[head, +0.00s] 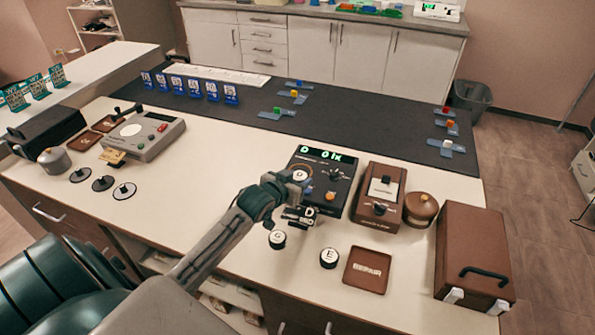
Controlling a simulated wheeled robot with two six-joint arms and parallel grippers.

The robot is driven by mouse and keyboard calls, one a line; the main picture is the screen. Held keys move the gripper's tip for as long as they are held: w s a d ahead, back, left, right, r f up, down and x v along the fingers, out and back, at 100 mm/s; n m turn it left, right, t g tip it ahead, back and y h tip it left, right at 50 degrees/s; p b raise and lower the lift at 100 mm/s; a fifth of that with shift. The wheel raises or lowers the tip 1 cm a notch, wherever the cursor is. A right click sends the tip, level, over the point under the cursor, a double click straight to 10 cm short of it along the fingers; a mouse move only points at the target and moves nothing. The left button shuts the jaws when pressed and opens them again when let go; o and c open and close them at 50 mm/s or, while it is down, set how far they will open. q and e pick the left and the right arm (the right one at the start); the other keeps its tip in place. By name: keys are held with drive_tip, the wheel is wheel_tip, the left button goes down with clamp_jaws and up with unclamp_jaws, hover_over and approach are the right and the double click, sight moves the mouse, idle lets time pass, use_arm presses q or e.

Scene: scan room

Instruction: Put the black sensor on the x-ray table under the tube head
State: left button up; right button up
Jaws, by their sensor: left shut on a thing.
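My left gripper (290,187) reaches in over the front of the counter and is shut on a small round white-topped knob (300,175) with a letter on it. The knob is at the face of a black device (338,190) with a green display; whether it touches the device I cannot tell. A small black label block (299,216) shows just below the gripper. I cannot make out a black sensor, an x-ray table or a tube head in this view. My right gripper is not in view.
Two similar round knobs (278,239) and (329,258) stand on the pale counter (215,170) near a brown REPAIR tray (367,270). A brown box device (379,195), a round brown pot (421,209) and a brown case (472,255) crowd the right. A grey device (143,135) stands left.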

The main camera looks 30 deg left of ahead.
use_arm(q)
drive_tip(key=s+d, duration=0.1)
drive_tip(key=s, duration=0.1)
drive_tip(key=s+d, duration=0.1)
drive_tip(key=s+d+b, duration=0.1)
drive_tip(key=s, duration=0.1)
drive_tip(key=shift+s+d+r, duration=0.25)
drive_tip(key=shift+s+r, duration=0.05)
drive_tip(key=shift+r, duration=0.05)
drive_tip(key=d+r, duration=0.7)
drive_tip(key=d, duration=0.6)
drive_tip(key=a+f, duration=0.2)
drive_tip(key=a, duration=0.2)
drive_tip(key=a+f, duration=0.2)
drive_tip(key=a, duration=0.2)
drive_tip(key=a+f, duration=0.2)
drive_tip(key=a, duration=0.2)
drive_tip(key=shift+f, duration=0.4)
drive_tip(key=shift+a+f, duration=0.15)
drive_tip(key=shift+a, duration=0.4)
